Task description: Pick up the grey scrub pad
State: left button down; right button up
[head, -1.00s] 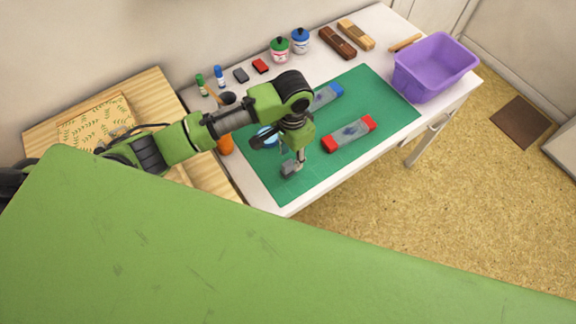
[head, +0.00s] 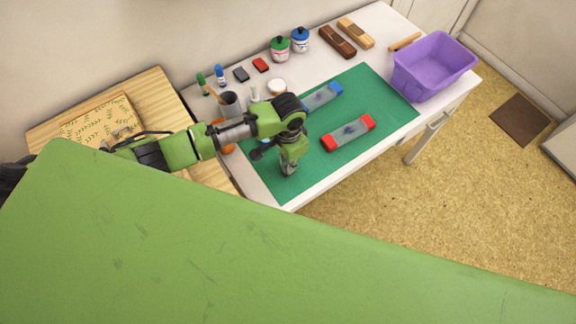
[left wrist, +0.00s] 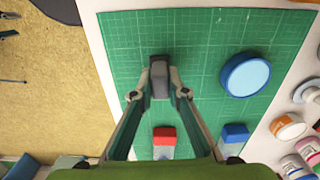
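The grey scrub pad (left wrist: 159,78) is a small dark grey block over the green cutting mat (left wrist: 206,30). In the left wrist view it sits between the two fingertips of my left gripper (left wrist: 160,82), with a finger against each side. The fingers lean in together and look closed on it. In the head view my left gripper (head: 288,168) points down at the near left part of the mat (head: 385,122), and it mostly hides the pad. I cannot tell whether the pad touches the mat. My right gripper is not in view.
A blue round inkpad (left wrist: 246,75) lies right of the gripper in the wrist view. A red-ended stamp block (head: 348,133) and a blue-ended one (head: 322,96) lie on the mat. A purple bin (head: 432,68) stands at the far right; bottles (head: 280,48) line the back.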

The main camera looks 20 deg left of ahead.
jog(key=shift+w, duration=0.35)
pick_arm(q)
jog(key=shift+r, duration=0.6)
jog(key=s+d+r+b, duration=0.2)
jog(key=s+r, duration=0.9)
jog(key=s, duration=0.2)
jog(key=shift+s+d+r, duration=0.2)
jog(key=shift+s+r, duration=0.2)
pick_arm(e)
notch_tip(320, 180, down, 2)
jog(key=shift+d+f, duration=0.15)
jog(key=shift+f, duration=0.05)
pick_arm(q)
jog(key=c, duration=2.8)
grip_release()
grip_shut()
